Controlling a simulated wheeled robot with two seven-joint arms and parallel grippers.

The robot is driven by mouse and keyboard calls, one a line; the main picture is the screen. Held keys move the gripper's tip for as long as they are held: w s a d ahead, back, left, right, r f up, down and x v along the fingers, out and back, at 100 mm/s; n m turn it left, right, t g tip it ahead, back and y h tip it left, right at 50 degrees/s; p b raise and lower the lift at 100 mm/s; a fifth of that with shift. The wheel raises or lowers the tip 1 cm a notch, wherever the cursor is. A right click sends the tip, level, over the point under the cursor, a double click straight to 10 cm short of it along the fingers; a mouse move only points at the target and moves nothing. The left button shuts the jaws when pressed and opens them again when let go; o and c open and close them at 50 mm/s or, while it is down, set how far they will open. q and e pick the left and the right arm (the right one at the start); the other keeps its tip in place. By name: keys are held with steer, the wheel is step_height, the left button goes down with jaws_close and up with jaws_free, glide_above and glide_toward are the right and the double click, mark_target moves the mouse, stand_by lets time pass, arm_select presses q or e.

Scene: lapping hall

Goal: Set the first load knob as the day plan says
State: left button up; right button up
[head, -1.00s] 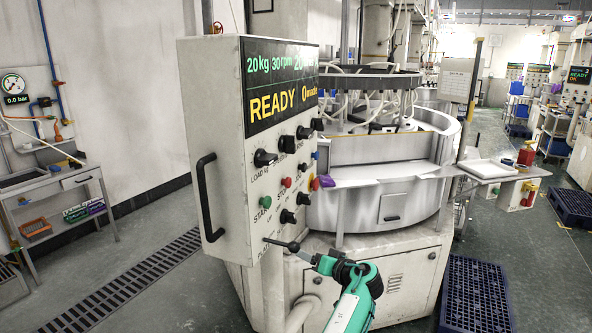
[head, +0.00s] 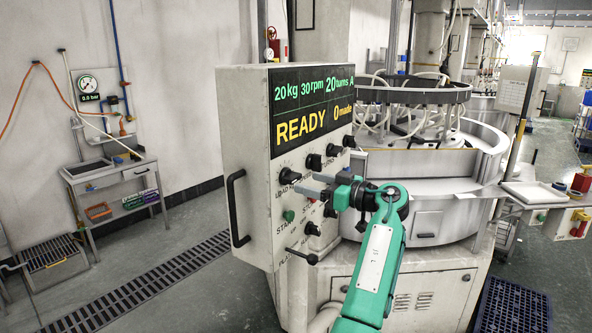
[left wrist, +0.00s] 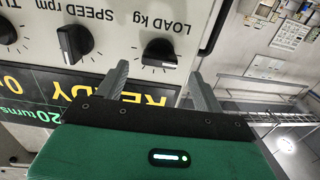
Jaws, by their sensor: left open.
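The load knob (head: 288,175) is a black dial on the front of the pale control box (head: 232,130). In the left wrist view, upside down, the load knob (left wrist: 160,53) with its white mark sits under the label LOAD kg, beside the speed knob (left wrist: 76,42). The display (head: 312,108) reads 20 kg, 30 rpm, 20 turns, READY, 0 made. My left gripper (head: 307,186) is open and empty just in front of the panel. In the left wrist view its fingertips (left wrist: 158,70) stand either side of the load knob, apart from it. My right gripper is out of view.
A black handle (head: 235,208) sticks out at the box's left edge, and a black lever (head: 304,255) below. Other knobs and buttons sit close by. The round lapping machine (head: 440,180) stands behind.

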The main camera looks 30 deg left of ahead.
mark_target(297, 180)
arm_select(q)
steer(key=a+p, duration=0.2)
steer(key=a, duration=0.2)
steer(key=shift+a+r, duration=0.15)
steer(key=shift+a, duration=0.7)
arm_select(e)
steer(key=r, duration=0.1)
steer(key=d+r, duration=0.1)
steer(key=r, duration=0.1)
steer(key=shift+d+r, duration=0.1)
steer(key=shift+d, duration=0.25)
arm_select(q)
steer(key=shift+c, duration=0.2)
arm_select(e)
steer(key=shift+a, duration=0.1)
arm_select(q)
steer(key=c, duration=1)
steer(key=shift+o, duration=0.2)
steer(key=shift+f, duration=0.2)
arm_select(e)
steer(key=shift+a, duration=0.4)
